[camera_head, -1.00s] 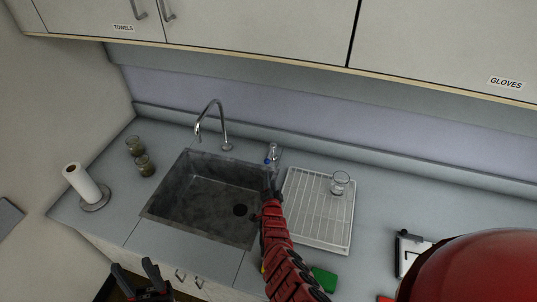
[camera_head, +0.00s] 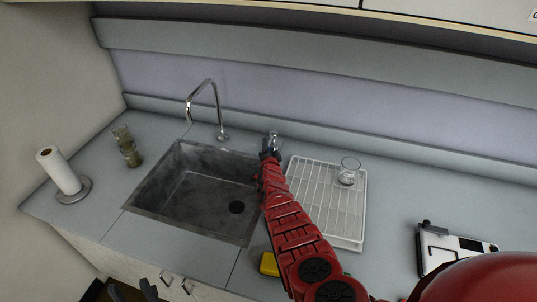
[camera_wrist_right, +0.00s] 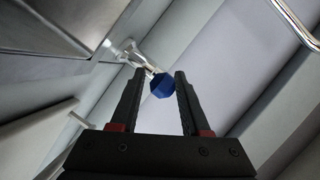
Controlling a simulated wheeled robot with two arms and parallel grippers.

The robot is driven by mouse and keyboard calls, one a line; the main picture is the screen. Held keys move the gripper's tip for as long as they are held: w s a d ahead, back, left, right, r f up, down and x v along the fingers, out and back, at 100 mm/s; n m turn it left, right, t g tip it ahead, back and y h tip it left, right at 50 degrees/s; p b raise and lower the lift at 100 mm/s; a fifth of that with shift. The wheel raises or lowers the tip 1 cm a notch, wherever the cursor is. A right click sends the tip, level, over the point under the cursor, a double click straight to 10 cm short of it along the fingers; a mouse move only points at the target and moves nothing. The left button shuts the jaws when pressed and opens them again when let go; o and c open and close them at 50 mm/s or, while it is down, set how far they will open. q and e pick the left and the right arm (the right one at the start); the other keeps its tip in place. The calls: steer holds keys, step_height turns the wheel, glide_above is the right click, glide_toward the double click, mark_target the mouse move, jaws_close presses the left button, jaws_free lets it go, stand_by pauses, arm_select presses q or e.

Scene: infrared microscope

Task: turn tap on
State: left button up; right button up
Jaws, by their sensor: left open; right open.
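The curved metal tap spout (camera_head: 206,100) rises behind the sink (camera_head: 195,190). Right of it stands the metal tap valve (camera_head: 273,139), with a blue faceted knob (camera_wrist_right: 162,86) seen in the right wrist view. My right gripper (camera_head: 269,155) is at the valve in the head view, partly hidden by its own arm. In the right wrist view my right gripper (camera_wrist_right: 159,73) is open, with the knob between its fingers near the tips; I cannot tell whether they touch. My left gripper (camera_head: 131,288) is open and empty at the bottom left, cut by the frame edge.
A white drying rack (camera_head: 325,205) with a glass beaker (camera_head: 348,171) is right of the sink. A paper towel roll (camera_head: 59,171) and green jars (camera_head: 130,152) stand at the left. A yellow item (camera_head: 269,264) lies by my right arm. A clipboard-like device (camera_head: 450,246) lies further right.

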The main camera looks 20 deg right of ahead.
steer(key=shift+w+d+b, duration=0.25)
steer(key=shift+w+b, duration=0.25)
steer(key=shift+w, duration=0.1)
jaws_close()
stand_by(1.2)
